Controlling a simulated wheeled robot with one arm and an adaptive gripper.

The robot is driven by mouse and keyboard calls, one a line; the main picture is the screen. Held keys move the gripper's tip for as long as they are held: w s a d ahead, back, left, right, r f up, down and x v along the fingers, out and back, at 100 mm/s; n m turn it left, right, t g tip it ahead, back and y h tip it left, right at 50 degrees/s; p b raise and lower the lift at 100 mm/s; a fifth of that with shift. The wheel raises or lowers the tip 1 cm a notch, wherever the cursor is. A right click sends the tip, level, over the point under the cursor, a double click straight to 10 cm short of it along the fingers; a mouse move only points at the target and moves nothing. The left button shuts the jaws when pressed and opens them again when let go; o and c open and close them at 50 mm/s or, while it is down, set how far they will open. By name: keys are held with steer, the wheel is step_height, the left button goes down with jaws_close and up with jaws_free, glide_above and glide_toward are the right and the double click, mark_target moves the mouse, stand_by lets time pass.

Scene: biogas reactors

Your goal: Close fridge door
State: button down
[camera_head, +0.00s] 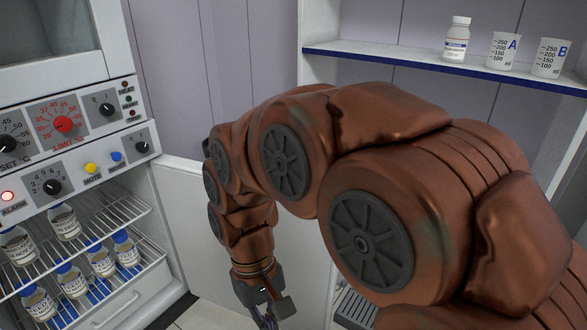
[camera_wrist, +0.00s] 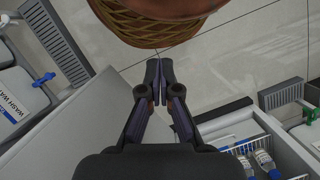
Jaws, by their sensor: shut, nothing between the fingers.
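The fridge (camera_head: 75,165) stands at the left in the head view, below a control panel. Its front is open, showing wire shelves with several blue-capped bottles (camera_head: 72,280). A white panel that looks like the fridge door (camera_head: 190,205) stands swung out from the fridge's right side, partly hidden behind my arm. My gripper (camera_head: 266,318) points down in front of this panel, at the bottom edge of the head view. In the wrist view my gripper (camera_wrist: 159,75) is shut and empty, fingertips together over the floor. A pale panel, probably the door (camera_wrist: 75,130), lies to its left. I cannot tell whether they touch.
A shelf (camera_head: 420,60) at the upper right holds a white bottle (camera_head: 456,40) and two beakers (camera_head: 503,50) marked A and B. In the wrist view a wash water container (camera_wrist: 18,100) stands at the left and fridge bottles (camera_wrist: 264,160) show at the lower right. Tiled floor (camera_wrist: 235,65) lies beyond the fingertips.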

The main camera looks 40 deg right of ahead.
steer(key=w+d+r+m+p, duration=0.2)
steer(key=w+d+r+p, duration=0.25)
steer(key=w+r, duration=0.5)
steer(key=w+d+r+m+p, duration=0.2)
steer(key=w+d, duration=0.3)
steer(key=d, duration=0.1)
steer(key=w+d+r+m+t+y+p, duration=0.1)
steer(key=w+d+r+m+p, duration=0.1)
steer(key=w+d, duration=0.3)
steer(key=w+d+r+m+p, duration=0.2)
steer(key=w+d+p, duration=0.1)
steer(key=w+d, duration=0.2)
steer(key=shift+w+d+r+t+y, duration=0.15)
steer(key=shift+d+y, duration=0.05)
steer(key=shift+d, duration=0.35)
steer(key=shift+w+d+r+t+y, duration=0.15)
steer(key=shift+d+y, duration=0.05)
steer(key=shift+d, duration=0.3)
steer(key=w+d+r+m+p, duration=0.1)
steer(key=d+m+p, duration=0.2)
steer(key=d, duration=0.7)
steer(key=s+a+f+b, duration=0.2)
steer(key=a+f, duration=0.3)
steer(key=f, duration=0.4)
steer(key=shift+s+f+b, duration=0.3)
steer(key=shift+s+b, duration=0.1)
steer(key=shift+b, duration=0.1)
steer(key=shift+s+a, duration=0.1)
steer(key=shift+a, duration=0.1)
